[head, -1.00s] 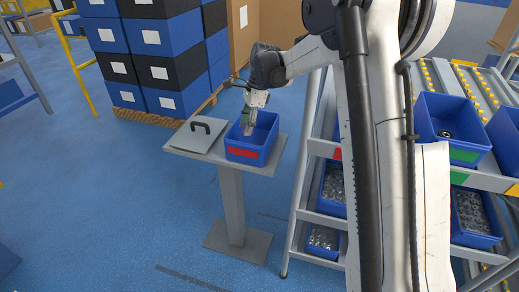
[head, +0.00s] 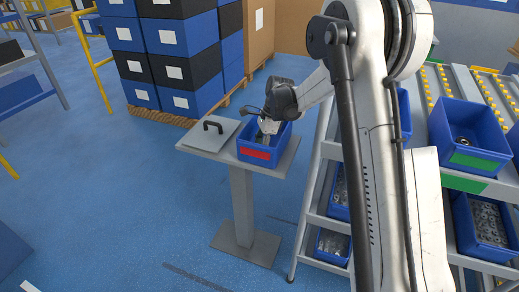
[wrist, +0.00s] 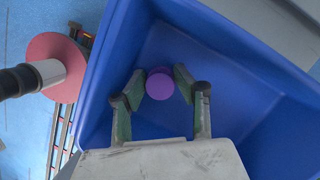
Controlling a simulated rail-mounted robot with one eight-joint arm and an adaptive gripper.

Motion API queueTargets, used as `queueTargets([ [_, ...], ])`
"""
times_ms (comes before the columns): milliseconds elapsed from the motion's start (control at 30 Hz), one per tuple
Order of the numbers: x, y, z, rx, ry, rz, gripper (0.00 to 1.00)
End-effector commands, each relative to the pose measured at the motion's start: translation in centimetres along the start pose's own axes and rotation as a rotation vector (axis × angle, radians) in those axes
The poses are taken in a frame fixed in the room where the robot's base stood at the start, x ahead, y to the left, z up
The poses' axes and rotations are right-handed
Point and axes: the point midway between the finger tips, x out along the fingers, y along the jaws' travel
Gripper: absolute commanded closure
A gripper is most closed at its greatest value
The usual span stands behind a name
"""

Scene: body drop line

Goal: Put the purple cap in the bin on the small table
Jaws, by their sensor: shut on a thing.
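The blue bin (head: 255,152) with a red label stands on the small grey table (head: 243,190). My gripper (head: 266,132) reaches down into the bin's opening from above; its fingertips are mostly hidden by the bin's front wall in the head view. In the wrist view my gripper (wrist: 160,80) has its green-grey fingers on either side of the round purple cap (wrist: 160,86) and is shut on it. The blue bin floor and walls (wrist: 240,110) surround the cap there. I cannot tell whether the cap touches the floor. The cap does not show in the head view.
A grey lid with a black handle (head: 208,137) lies on the table left of the bin. A rack with blue bins (head: 468,135) and a roller conveyor stands right of it. Stacked blue and black boxes (head: 180,70) stand behind.

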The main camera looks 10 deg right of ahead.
Motion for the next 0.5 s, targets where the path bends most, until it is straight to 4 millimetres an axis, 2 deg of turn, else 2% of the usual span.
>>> queueTargets([
  [200, 0.34, -0.02, -0.10, 0.000, 0.000, 0.000, 0.87],
  [233, 0.24, -0.01, -0.07, 0.000, 0.000, 0.000, 0.68],
  [267, 0.22, -0.02, -0.07, 0.000, 0.000, 0.000, 0.64],
  [500, 0.17, -0.02, -0.05, 0.000, 0.000, 0.000, 0.63],
])
